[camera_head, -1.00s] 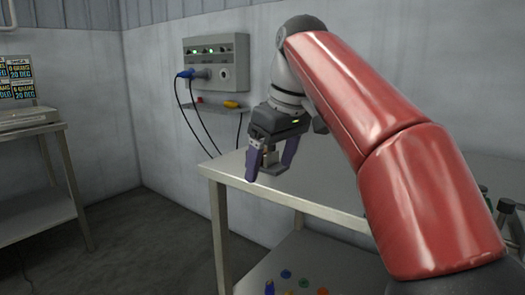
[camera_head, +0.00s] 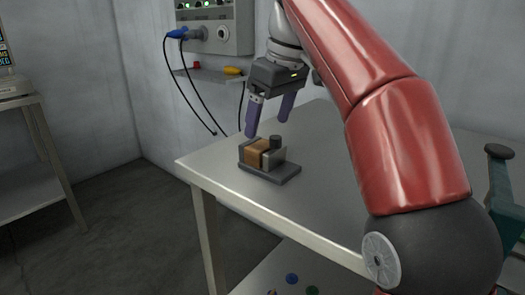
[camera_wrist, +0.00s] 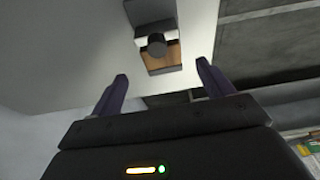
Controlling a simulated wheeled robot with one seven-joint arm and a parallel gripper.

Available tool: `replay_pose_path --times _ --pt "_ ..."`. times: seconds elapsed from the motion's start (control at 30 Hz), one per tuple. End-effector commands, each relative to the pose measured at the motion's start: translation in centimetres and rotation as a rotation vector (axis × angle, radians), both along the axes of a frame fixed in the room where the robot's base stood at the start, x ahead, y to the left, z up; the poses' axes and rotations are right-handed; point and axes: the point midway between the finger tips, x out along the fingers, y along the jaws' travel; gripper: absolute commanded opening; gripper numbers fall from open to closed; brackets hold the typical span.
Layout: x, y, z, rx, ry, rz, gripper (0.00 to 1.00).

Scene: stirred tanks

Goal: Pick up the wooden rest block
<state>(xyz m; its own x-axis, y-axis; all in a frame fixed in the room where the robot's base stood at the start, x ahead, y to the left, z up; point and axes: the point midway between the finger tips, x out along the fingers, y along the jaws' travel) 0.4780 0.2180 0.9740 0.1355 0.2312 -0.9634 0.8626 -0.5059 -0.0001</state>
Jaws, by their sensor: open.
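The wooden rest block (camera_head: 258,152) is a small brown block in a grey holder (camera_head: 275,176) with a flat dark base and a black knob (camera_head: 275,143). The holder stands on the table near its left corner. My gripper (camera_head: 269,120) is open and empty, above and slightly behind the block, with its purple fingers pointing down. In the wrist view the wooden block (camera_wrist: 160,62) shows ahead of the spread fingertips, roughly centred between them (camera_wrist: 160,72). The black knob covers part of it there. The fingers look apart from the block.
The metal table (camera_head: 325,160) is clear around the holder. A grey control box (camera_head: 215,22) with cables is on the wall behind, above a small shelf (camera_head: 208,76). Another table (camera_head: 25,125) stands at left. A teal object (camera_head: 500,190) is at the right edge.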

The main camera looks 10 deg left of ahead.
Motion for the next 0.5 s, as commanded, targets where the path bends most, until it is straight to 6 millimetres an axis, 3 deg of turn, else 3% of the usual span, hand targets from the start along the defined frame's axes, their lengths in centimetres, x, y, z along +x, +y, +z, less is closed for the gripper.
replay_pose_path --times 0.3,0.5 --pt "0.4 1.1 -4.6 -0.001 0.002 0.000 0.80" --pt "0.6 1.5 -5.9 -0.001 0.001 -0.001 0.80"
